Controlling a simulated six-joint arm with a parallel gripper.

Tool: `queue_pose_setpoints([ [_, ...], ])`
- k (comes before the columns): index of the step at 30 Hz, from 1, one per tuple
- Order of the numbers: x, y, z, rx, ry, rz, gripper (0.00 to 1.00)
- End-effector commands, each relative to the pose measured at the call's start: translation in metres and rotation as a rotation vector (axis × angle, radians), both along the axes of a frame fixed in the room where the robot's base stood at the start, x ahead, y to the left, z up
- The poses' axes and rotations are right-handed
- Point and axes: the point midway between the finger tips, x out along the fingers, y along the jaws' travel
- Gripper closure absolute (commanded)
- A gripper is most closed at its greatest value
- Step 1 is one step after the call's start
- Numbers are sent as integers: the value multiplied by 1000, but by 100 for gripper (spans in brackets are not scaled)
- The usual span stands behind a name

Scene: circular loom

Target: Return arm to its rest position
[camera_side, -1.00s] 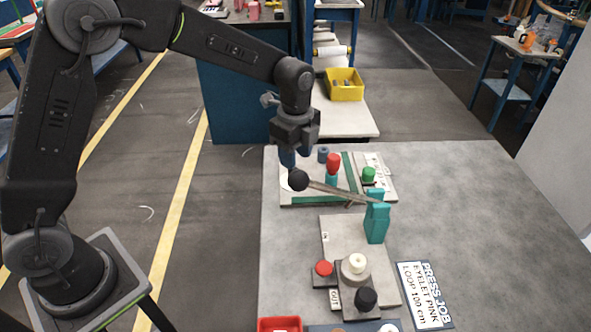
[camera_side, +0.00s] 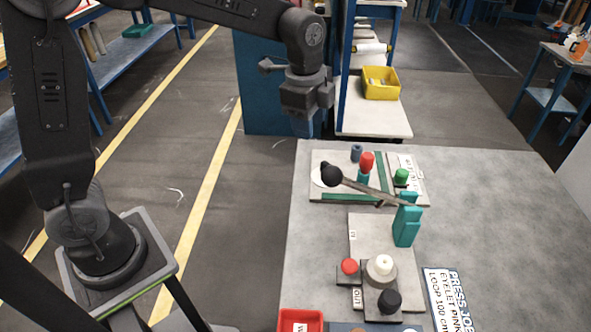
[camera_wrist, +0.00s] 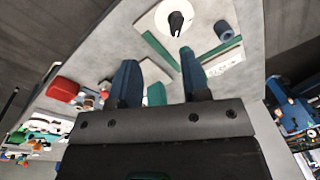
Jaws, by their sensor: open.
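My gripper (camera_side: 302,126) hangs above the far left corner of the grey table (camera_side: 500,215), pointing down, clear of everything on it. In the wrist view its two blue fingers (camera_wrist: 158,82) stand apart with nothing between them. Below and to its right is a lever with a black ball knob (camera_side: 331,174), its bar sloping down to a teal post (camera_side: 406,222). The knob also shows in the wrist view (camera_wrist: 176,22), beyond the fingertips and apart from them.
A board with green strips (camera_side: 345,198) carries a red-topped peg (camera_side: 367,162), a green knob (camera_side: 401,176) and a blue-grey cylinder (camera_side: 356,152). Nearer are a red button (camera_side: 349,266), white knob (camera_side: 380,265), black knob (camera_side: 389,301) and red bin (camera_side: 300,321). A yellow bin (camera_side: 381,83) stands behind.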

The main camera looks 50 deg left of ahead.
Motion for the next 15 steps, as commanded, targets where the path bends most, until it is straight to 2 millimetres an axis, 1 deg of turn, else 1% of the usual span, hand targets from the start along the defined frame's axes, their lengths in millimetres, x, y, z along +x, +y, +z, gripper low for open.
queue_pose_setpoints([
  [1,-17,5,16,-13,-36,89,57],
  [3,-40,12,31,-36,-75,224,57],
  [5,-60,17,41,-59,-110,337,57],
  [6,-74,20,47,-77,-132,413,57],
  [10,-117,29,58,-144,-201,657,57],
  [12,-140,33,60,-187,-237,783,57],
  [15,-168,37,58,-248,-279,944,57],
])
